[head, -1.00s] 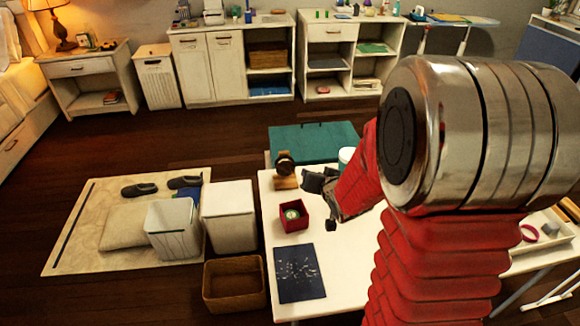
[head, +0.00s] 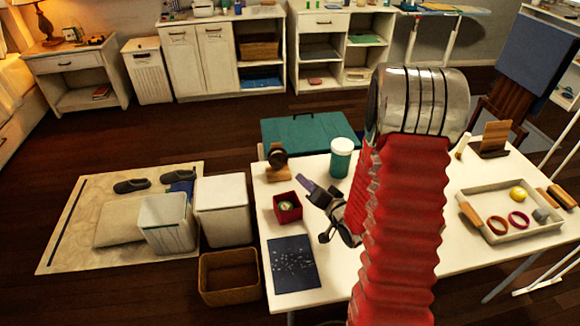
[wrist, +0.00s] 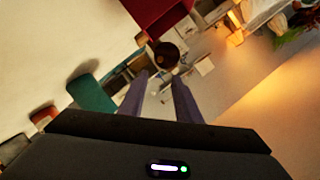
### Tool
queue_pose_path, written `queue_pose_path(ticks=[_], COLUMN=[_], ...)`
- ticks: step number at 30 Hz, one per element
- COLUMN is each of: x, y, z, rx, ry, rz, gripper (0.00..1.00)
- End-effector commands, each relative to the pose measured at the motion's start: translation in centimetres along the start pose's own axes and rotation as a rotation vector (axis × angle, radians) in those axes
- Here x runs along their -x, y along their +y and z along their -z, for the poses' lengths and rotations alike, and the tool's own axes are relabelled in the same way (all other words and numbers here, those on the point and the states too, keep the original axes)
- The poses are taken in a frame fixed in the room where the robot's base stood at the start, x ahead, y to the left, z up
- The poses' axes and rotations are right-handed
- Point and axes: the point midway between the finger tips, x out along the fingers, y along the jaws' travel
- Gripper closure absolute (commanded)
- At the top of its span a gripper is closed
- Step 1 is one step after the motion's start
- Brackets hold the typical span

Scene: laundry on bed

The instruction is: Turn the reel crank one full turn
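A dark round piece on a wooden stand (head: 278,160), which looks like the reel, stands at the table's far left corner. Its crank handle cannot be made out. My gripper (head: 305,184) is over the table, to the right of and nearer than the reel, apart from it. In the wrist view my gripper (wrist: 157,82) has its two purple-grey fingers spread, with nothing between them. A dark round thing (wrist: 165,55), probably the reel, shows just beyond the fingertips.
A red box (head: 287,207) sits close to the gripper, with a dark blue sheet (head: 294,263) in front. A white-capped teal bottle (head: 342,157) stands behind the gripper. A tray (head: 492,232) with rings lies at right. A teal chest (head: 310,136) is behind the table.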

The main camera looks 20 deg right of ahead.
Motion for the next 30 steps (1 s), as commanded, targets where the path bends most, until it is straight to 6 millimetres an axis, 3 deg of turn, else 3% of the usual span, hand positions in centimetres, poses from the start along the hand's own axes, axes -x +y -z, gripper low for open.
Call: queue_pose_path(ticks=[5, 11, 30], x=[-0.3, -2.1, -11.8], y=[0.0, -0.1, 0.0], z=[0.0, -0.1, -0.1], rx=[0.001, 0.002, 0.003], ry=[0.0, -0.002, -0.003], rz=[0.0, 0.002, 0.0], gripper=[0.7, 0.7, 0.7])
